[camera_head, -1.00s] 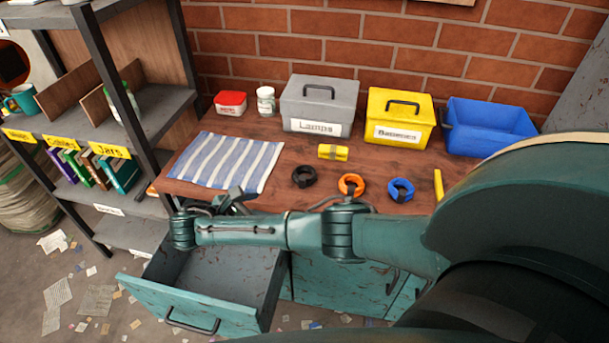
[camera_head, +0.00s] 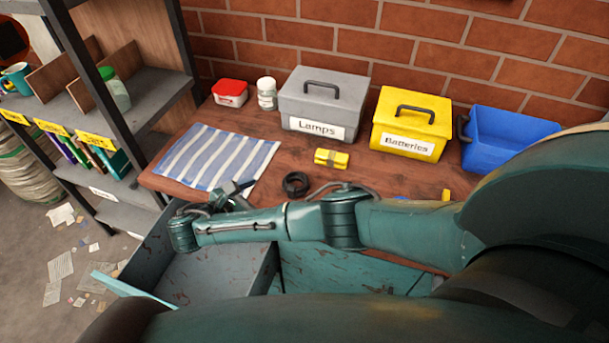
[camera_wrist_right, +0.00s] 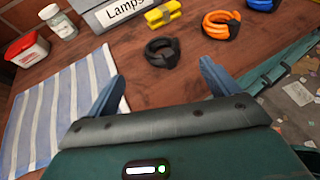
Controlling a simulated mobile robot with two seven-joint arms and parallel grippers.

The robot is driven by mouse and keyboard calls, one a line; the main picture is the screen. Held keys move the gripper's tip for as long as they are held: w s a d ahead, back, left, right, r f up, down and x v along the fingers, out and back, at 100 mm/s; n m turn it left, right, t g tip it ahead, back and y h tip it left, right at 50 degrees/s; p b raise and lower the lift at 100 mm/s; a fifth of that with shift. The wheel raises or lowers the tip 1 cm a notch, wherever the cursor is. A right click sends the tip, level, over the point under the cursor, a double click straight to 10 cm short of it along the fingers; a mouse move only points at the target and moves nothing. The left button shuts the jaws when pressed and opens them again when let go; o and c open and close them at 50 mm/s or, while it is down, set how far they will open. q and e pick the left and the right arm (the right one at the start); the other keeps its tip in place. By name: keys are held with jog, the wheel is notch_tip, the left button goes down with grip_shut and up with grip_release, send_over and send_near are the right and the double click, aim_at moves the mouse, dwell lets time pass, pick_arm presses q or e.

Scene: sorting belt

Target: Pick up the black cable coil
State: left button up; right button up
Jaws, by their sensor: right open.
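The black cable coil (camera_head: 303,184) lies flat on the wooden table, right of the striped cloth and just beyond my right arm. It also shows in the right wrist view (camera_wrist_right: 172,57), just ahead of and between the fingertips. My right gripper (camera_head: 236,196) is open and empty, left of the coil in the head view, near the table's front edge. In the right wrist view its two fingers (camera_wrist_right: 162,75) are spread wide and apart from the coil. My left gripper is not in view.
A yellow bundle (camera_head: 331,158) lies behind the coil. Orange (camera_wrist_right: 221,25) and blue (camera_wrist_right: 262,4) coils lie to its right. A grey Lamps box (camera_head: 321,104), yellow Batteries box (camera_head: 411,122) and blue bin (camera_head: 507,138) stand behind. An open drawer (camera_head: 150,245) is below the table.

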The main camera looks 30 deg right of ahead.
aim_at(300, 179)
jog(key=b+x, duration=0.3)
jog(key=x, duration=0.1)
jog(key=shift+f, duration=0.25)
jog(key=b+x, duration=0.3)
jog(key=shift+d, duration=0.15)
jog(key=shift+w+d, duration=0.15)
jog(key=shift+d, duration=0.15)
jog(key=shift+w+d+f+b, duration=0.15)
jog(key=shift+d+b, duration=0.15)
jog(key=shift+b, duration=0.3)
jog(key=b+x, duration=0.1)
jog(key=x, duration=0.2)
jog(key=shift+d+b, duration=0.2)
jog(key=shift+b, duration=0.15)
jog(key=shift+d+f, duration=0.15)
jog(key=shift+d, duration=0.15)
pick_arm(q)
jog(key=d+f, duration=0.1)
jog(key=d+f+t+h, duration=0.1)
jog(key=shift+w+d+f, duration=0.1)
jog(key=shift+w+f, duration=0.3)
pick_arm(e)
jog(key=shift+w+d+f, duration=0.1)
jog(key=shift+d, duration=0.05)
jog(key=shift+c, duration=0.5)
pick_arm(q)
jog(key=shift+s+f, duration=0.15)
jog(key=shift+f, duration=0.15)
pick_arm(e)
jog(key=c, duration=1)
